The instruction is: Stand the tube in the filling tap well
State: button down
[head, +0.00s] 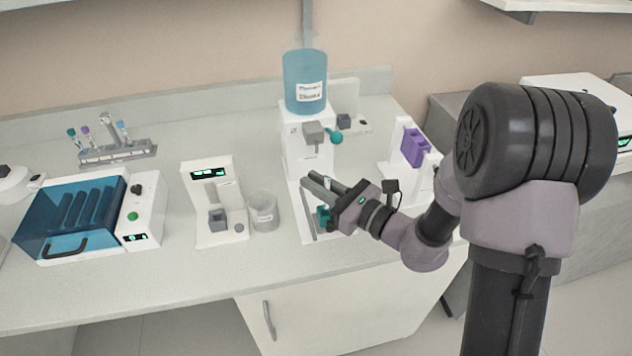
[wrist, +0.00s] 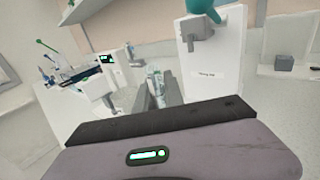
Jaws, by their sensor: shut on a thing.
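My gripper (head: 322,183) reaches in from the right, low in front of the filling tap. It is shut on the tube (wrist: 155,78), which shows pale and small between the two grey fingers (wrist: 157,92) in the wrist view. In the head view the fingers hide most of the tube. The filling tap (head: 295,155) is a white stand with a blue tank (head: 304,75), a grey spout (head: 313,133) and a teal knob. In the wrist view its labelled front (wrist: 203,76) stands right of the fingers. The well is not clearly visible. A teal part (head: 322,215) shows below the fingers.
A white device with a display (head: 209,175) and a clear beaker (head: 263,211) stand left of the tap. A blue-lidded machine (head: 72,220) and a tube rack (head: 118,152) are further left. A white stand with a purple block (head: 414,147) is at right. The front counter is clear.

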jog(key=shift+f, duration=0.25)
jog(key=shift+f+b, duration=0.5)
jog(key=shift+b, duration=0.1)
dwell(0.3)
jog(key=shift+f+b, duration=0.6)
jog(key=shift+f, duration=0.05)
jog(key=c, duration=1.4)
grip_release()
jog(key=shift+o, duration=0.2)
